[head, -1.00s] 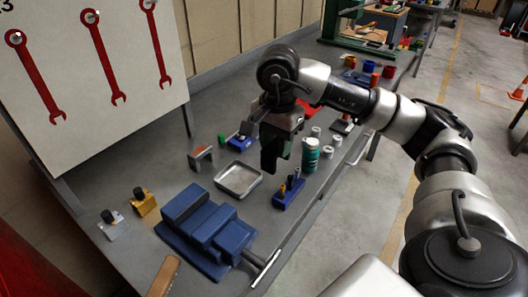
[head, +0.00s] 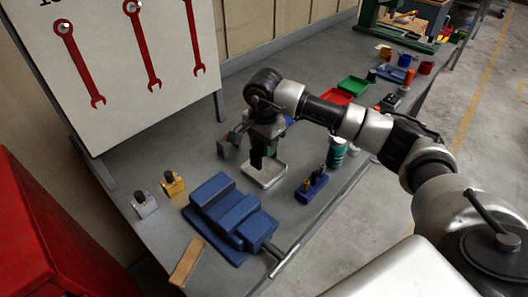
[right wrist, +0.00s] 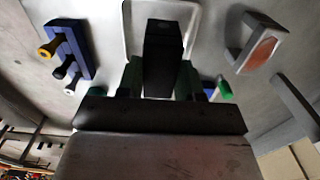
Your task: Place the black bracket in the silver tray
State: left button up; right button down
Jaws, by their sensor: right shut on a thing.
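My right gripper (head: 264,150) hangs over the silver tray (head: 272,179) in the head view, pointing down. It is shut on the black bracket (right wrist: 163,45), which sits between its fingers in the right wrist view. In the head view the bracket is hard to tell from the dark fingers. The tray is a shallow square dish, partly hidden behind the gripper; its rim (right wrist: 127,25) also shows around the bracket in the right wrist view. I cannot tell the exact gap between bracket and tray. My left gripper is not in view.
A blue block fixture (head: 232,215) stands in front of the tray. A blue holder with pegs (head: 311,186) is to its right, with a green can (head: 336,153) beyond. A grey and orange part (right wrist: 259,45) sits beside the tray. Red and green bins (head: 352,86) are farther back.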

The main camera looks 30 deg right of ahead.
notch_tip(320, 180, down, 3)
jog(key=shift+f+p, duration=0.15)
jog(key=shift+p, duration=0.4)
jog(key=shift+f, duration=0.3)
jog(key=c, duration=1.2)
grip_release()
jog(key=shift+f+b, duration=0.1)
jog(key=shift+b, duration=0.2)
jog(key=o, duration=0.5)
jog(key=shift+s, duration=0.1)
jog(key=shift+c, duration=0.2)
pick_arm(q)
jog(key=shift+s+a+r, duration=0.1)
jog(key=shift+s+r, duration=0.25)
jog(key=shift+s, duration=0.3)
